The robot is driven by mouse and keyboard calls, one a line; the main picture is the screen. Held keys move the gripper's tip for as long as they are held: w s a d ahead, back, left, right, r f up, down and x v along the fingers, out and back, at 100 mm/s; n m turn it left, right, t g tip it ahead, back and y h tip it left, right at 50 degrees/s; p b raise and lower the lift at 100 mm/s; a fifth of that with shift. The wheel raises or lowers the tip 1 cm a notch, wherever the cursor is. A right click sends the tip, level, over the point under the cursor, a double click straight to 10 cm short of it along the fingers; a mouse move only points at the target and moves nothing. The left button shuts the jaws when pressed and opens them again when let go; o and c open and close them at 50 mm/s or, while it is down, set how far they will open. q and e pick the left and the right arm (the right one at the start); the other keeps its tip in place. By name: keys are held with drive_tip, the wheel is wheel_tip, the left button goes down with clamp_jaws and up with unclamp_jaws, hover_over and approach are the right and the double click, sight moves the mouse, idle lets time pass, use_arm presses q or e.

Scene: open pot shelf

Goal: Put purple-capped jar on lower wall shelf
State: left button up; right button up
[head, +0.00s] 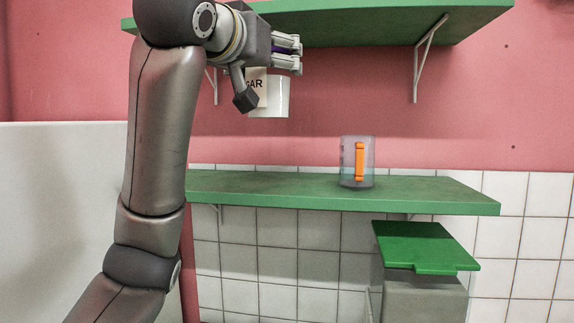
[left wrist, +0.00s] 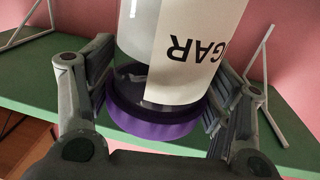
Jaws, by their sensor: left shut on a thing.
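The purple-capped jar (head: 281,97) is a white cylinder with a label ending in "GAR". My left gripper (head: 292,54) is shut on it at the purple cap, and the jar hangs upright in the air below the fingers. In the left wrist view the jar (left wrist: 182,60) appears upside down, with its purple cap (left wrist: 155,122) between the two fingers (left wrist: 165,95). The green lower wall shelf (head: 270,191) is below the jar, with a clear gap between them. My right gripper is not in view.
A clear measuring cup (head: 347,170) with an orange handle stands on the lower shelf, right of the jar. The shelf's left part and right end look bare. The green upper shelf (head: 370,22) is overhead. A grey bin with a green lid (head: 422,243) stands below right.

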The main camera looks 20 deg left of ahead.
use_arm(q)
drive_tip(key=a, duration=0.2)
drive_tip(key=a+f, duration=0.1)
drive_tip(key=shift+w+a+f+p, duration=0.1)
drive_tip(key=shift+w+a+p, duration=0.05)
drive_tip(key=shift+w+p, duration=0.15)
drive_tip(key=w+a+f, duration=0.1)
drive_tip(key=a+f, duration=0.2)
drive_tip(key=w+a+f, duration=0.2)
drive_tip(key=a+f, duration=0.1)
drive_tip(key=f, duration=0.1)
drive_tip(key=w+a+f, duration=0.1)
drive_tip(key=a+f, duration=0.1)
drive_tip(key=f, duration=0.2)
drive_tip(key=shift+w+a+f, duration=0.2)
drive_tip(key=shift+w+a, duration=0.2)
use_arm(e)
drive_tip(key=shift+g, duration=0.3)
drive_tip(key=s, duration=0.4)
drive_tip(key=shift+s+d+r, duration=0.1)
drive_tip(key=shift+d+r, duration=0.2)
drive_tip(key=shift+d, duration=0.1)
use_arm(q)
drive_tip(key=shift+d, duration=0.1)
drive_tip(key=o, duration=1.3)
drive_tip(key=shift+f, duration=0.15)
drive_tip(key=o, duration=0.5)
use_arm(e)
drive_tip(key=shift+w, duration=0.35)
